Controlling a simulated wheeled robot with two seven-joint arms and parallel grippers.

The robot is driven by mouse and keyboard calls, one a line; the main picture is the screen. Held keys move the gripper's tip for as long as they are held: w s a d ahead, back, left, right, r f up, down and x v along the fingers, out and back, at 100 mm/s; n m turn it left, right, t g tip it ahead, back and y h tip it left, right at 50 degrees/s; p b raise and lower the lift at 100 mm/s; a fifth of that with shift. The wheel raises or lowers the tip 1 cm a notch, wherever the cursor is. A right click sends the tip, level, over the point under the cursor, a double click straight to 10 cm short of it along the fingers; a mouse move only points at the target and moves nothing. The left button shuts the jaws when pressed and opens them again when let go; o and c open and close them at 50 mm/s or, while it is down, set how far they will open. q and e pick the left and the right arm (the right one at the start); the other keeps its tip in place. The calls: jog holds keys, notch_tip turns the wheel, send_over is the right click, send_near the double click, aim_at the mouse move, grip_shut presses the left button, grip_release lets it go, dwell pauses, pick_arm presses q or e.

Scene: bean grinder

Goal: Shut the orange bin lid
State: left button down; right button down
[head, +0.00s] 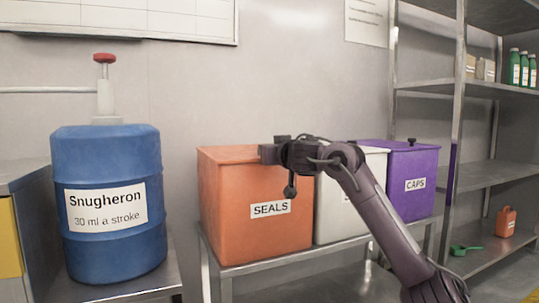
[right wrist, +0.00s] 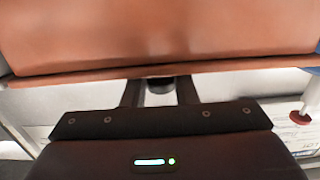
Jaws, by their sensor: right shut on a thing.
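The orange bin (head: 235,210), labelled SEALS, stands on a metal bench in the head view. Its lid lies flat or nearly flat across the top; I cannot tell if a small gap remains. My right gripper (head: 268,154) is at the top of this bin, with its arm coming in from the lower right. The right wrist view looks upside down, with the orange bin front at the top and the lid edge (right wrist: 230,66) below it. There my right gripper is shut on the black lid knob (right wrist: 160,85). My left gripper is out of view.
A white bin (head: 333,215) and a purple bin (head: 405,195) labelled CAPS stand right of the orange bin. A blue drum (head: 110,165) with a red-topped pump (head: 104,58) stands at left. Metal shelves (head: 475,90) are at right.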

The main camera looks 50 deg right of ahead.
jog(key=shift+f, duration=0.15)
jog(key=c, duration=1.1)
grip_release()
jog(key=shift+c, duration=0.2)
jog(key=shift+s+a, duration=0.1)
jog(key=shift+a, duration=0.05)
jog(key=v, duration=0.7)
jog(key=shift+s+b, duration=0.3)
jog(key=shift+b, duration=0.1)
